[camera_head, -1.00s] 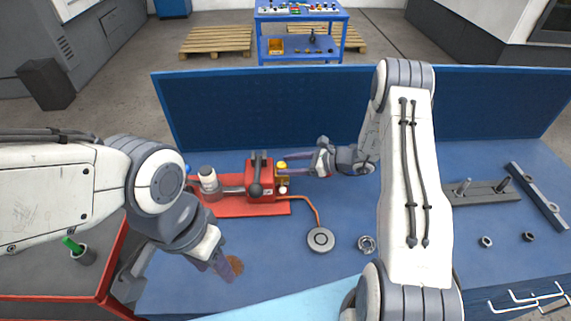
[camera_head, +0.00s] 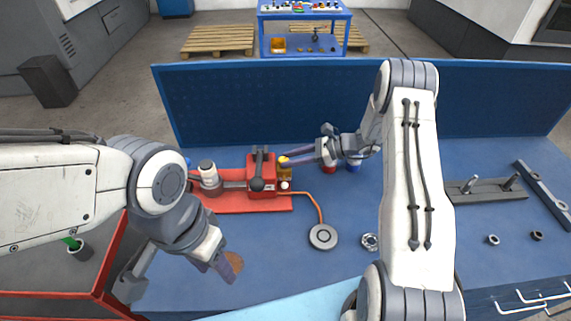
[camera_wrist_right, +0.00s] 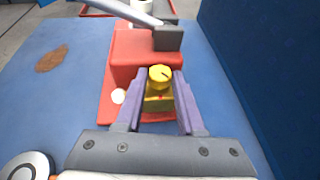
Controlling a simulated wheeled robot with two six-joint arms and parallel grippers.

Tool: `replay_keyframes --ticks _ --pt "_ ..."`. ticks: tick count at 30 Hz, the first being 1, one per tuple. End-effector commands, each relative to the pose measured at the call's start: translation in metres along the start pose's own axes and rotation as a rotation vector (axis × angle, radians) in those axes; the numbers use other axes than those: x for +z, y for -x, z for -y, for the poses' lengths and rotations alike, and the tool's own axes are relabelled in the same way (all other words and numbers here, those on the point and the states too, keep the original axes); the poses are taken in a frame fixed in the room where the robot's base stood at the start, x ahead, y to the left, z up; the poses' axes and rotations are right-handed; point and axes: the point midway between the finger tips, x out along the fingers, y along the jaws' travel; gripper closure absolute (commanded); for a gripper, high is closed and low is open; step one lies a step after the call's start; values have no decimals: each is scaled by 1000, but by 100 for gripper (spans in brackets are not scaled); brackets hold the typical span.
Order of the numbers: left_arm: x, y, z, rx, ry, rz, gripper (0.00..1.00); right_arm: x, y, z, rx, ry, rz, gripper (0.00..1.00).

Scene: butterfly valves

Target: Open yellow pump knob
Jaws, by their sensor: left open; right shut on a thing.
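The yellow pump knob (camera_wrist_right: 160,74) sits on a yellow block at the end of the red pump (camera_head: 262,173). In the head view the knob (camera_head: 284,161) shows at the pump's right side. My right gripper (camera_head: 288,161) reaches in from the right, and its fingertips are at the knob. In the right wrist view my right gripper (camera_wrist_right: 162,76) has one purple finger on each side of the knob, shut on it. My left gripper (camera_head: 229,272) is open and empty, pointing down over the table at the lower left, away from the pump.
A dark lever (camera_head: 257,184) stands on the pump. An orange hose runs to a round grey disc (camera_head: 323,237). A metal ring (camera_head: 370,241) lies to its right. A blue back wall (camera_head: 270,105) rises behind. A rusty brown patch (camera_wrist_right: 52,58) marks the table.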

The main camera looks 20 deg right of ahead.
Motion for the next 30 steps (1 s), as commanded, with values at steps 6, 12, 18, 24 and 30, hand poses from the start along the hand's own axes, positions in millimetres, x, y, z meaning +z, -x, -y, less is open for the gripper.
replay_keyframes --ticks 6,12,18,24,30 --pt "2 -35 2 0 -2 0 50 -8 0 11 172 82 -6 100" --pt "3 -60 4 0 -3 0 50 -7 -3 14 346 152 -8 100" --pt "4 -76 6 0 -4 0 50 -4 -5 17 470 201 -7 100" --pt "5 -87 6 0 -3 0 50 -2 -7 19 553 237 -7 100" --pt "5 -94 7 0 -3 0 50 0 -7 20 605 259 -6 100"
